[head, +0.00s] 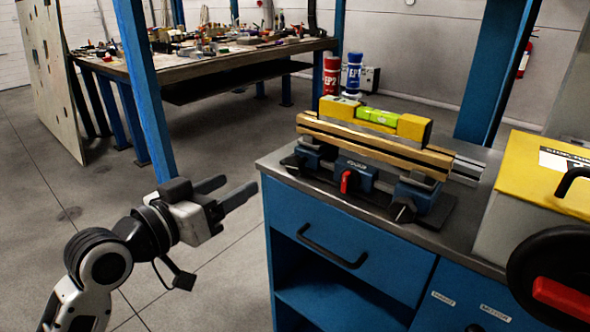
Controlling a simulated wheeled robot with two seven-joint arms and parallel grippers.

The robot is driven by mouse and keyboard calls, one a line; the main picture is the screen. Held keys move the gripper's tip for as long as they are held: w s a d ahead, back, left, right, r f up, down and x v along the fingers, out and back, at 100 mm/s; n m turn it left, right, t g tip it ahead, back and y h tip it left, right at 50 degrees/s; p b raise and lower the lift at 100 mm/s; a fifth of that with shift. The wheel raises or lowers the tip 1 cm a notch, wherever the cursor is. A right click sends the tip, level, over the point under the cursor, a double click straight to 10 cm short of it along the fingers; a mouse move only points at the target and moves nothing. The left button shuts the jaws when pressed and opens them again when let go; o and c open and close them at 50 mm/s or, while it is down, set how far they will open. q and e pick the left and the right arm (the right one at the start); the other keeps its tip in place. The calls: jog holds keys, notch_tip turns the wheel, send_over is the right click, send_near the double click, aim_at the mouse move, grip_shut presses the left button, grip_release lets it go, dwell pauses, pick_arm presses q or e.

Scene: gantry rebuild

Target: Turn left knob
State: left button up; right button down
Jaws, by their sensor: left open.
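A blue and black clamping vise (355,172) stands on the metal top of a blue cabinet and holds wooden boards (375,143) between its jaws. A dark left knob (294,163) shows at the vise's left front, and a dark right knob (403,209) at its right front. A red lever (346,182) sits between them. My left gripper (241,184) is open and empty, left of the cabinet and apart from the left knob, its fingers pointing right. My right gripper is not in view.
A yellow spirit level (376,118) lies on the boards. Red (331,75) and blue (353,74) cans stand behind. The cabinet (330,222) has a black drawer handle (331,247). A yellow-topped machine (553,170) stands right. A blue post (145,95) rises behind my left arm.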

aim_at(292, 165)
pick_arm(q)
jog(key=shift+m+h, duration=0.3)
jog(key=shift+h, duration=0.1)
jog(key=f+b+x, duration=0.1)
jog(key=x, duration=0.4)
jog(key=f+b+x, duration=0.1)
jog(key=b+x, duration=0.1)
jog(key=x, duration=0.3)
jog(key=f+b+x, duration=0.1)
jog(key=b+x, duration=0.1)
jog(key=x, duration=0.3)
jog(key=shift+w, duration=0.35)
jog(key=shift+w+d+b, duration=0.3)
jog(key=shift+w+d, duration=0.05)
jog(key=shift+w, duration=0.05)
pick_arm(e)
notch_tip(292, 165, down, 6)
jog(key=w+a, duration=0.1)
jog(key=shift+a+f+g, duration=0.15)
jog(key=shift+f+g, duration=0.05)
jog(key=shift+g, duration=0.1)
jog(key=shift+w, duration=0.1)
pick_arm(q)
jog(key=c, duration=1)
